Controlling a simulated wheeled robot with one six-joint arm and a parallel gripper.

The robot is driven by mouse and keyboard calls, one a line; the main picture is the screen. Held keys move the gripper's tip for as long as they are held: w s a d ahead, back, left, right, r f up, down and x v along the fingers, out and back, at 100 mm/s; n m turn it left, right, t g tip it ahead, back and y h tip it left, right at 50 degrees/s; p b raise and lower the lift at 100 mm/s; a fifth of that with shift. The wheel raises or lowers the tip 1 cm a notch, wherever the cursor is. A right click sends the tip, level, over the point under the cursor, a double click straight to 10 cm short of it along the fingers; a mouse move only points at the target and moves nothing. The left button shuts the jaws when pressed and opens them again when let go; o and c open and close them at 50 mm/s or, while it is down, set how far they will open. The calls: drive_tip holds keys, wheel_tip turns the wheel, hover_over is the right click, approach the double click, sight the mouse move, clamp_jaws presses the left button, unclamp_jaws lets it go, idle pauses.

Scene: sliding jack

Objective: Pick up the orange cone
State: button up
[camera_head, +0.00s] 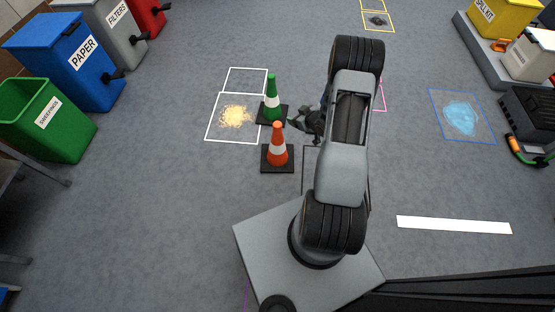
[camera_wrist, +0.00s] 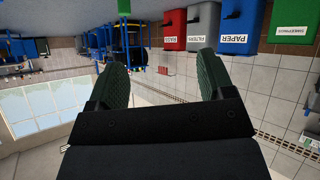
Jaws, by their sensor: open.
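The orange cone (camera_head: 278,145) has a white band and a black square base. It stands upright on the grey floor in the middle of the head view, left of my arm. A green cone (camera_head: 271,91) with a white band stands just behind it. My gripper (camera_head: 295,124) is near the two cones, beside the green cone's base in the picture, and part of it is hidden behind my arm. In the wrist view my gripper (camera_wrist: 163,85) is open with nothing between its green fingers.
Yellow granules (camera_head: 236,117) lie in a white floor square left of the cones. A blue spill (camera_head: 461,117) lies at right. A green bin (camera_head: 42,118), blue paper bin (camera_head: 66,52) and grey filters bin (camera_head: 103,30) stand at left. Floor in front of the orange cone is clear.

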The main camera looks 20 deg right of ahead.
sight(280, 131)
drive_tip(key=s+a+f+t+y+b, duration=0.1)
drive_tip(key=s+a+f+y+b, duration=0.15)
drive_tip(key=f, duration=0.85)
drive_tip(key=shift+t, duration=0.3)
drive_tip(key=b+x, duration=0.1)
drive_tip(key=x, duration=0.1)
drive_tip(key=b+x, duration=0.2)
drive_tip(key=x, duration=0.1)
drive_tip(key=shift+w+d+f, duration=0.15)
drive_tip(key=shift+w+f, duration=0.1)
drive_tip(key=shift+f, duration=0.15)
drive_tip(key=shift+b+x, duration=0.3)
drive_tip(key=shift+x, duration=0.55)
drive_tip(key=b+x, duration=0.2)
drive_tip(key=x, duration=0.1)
drive_tip(key=shift+w+f, duration=0.25)
drive_tip(key=shift+w, duration=0.1)
drive_tip(key=shift+w+f+b, duration=0.1)
drive_tip(key=shift+w+b, duration=0.3)
drive_tip(key=shift+w, duration=0.2)
clamp_jaws()
